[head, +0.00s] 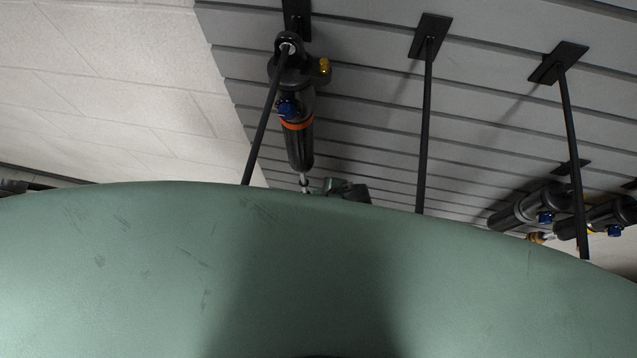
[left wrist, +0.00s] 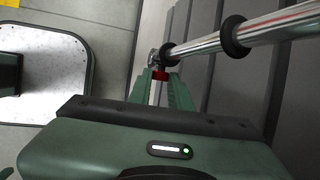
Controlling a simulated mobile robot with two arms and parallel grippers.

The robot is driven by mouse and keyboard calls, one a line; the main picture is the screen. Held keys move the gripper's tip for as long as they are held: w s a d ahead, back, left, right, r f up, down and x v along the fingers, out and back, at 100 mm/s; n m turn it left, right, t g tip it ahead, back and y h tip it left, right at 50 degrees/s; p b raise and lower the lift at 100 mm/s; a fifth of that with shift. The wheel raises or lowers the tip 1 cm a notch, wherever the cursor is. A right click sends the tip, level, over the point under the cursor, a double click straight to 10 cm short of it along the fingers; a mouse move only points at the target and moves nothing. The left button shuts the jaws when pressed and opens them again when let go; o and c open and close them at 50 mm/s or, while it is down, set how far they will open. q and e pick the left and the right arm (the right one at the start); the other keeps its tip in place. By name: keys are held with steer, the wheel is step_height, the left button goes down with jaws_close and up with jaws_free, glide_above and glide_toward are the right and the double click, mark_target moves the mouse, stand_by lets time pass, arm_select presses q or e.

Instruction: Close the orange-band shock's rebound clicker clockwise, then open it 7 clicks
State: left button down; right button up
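The orange-band shock (head: 298,150) hangs from a wall hook in the head view, its dark body down and its thin shaft (head: 305,182) at the bottom. It has a blue knob (head: 288,107) and a gold knob (head: 324,68). In the left wrist view its chrome shaft (left wrist: 203,45) runs to an end fitting with a red clicker (left wrist: 161,75). My left gripper (left wrist: 161,77) has its green fingers on both sides of the red clicker, with no gap visible. In the head view only a dark green part of it (head: 345,190) shows beside the shaft. My right gripper is not in view.
A grey slatted wall (head: 370,80) carries other hooks. Two more shocks (head: 525,207) hang at the right. My large green body part fills the lower head view. A grey tray or mat (left wrist: 45,75) lies at the left in the left wrist view.

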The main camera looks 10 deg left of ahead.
arm_select(q)
steer(key=t, duration=0.2)
steer(key=shift+s+f+n+t, duration=0.1)
steer(key=shift+s+n+t, duration=0.2)
steer(key=shift+s+t, duration=0.1)
steer(key=shift+w, duration=0.1)
steer(key=c, duration=1.3)
jaws_free()
steer(key=b+v, duration=0.1)
steer(key=v, duration=0.6)
steer(key=shift+d+r, duration=0.25)
steer(key=shift+r, duration=0.05)
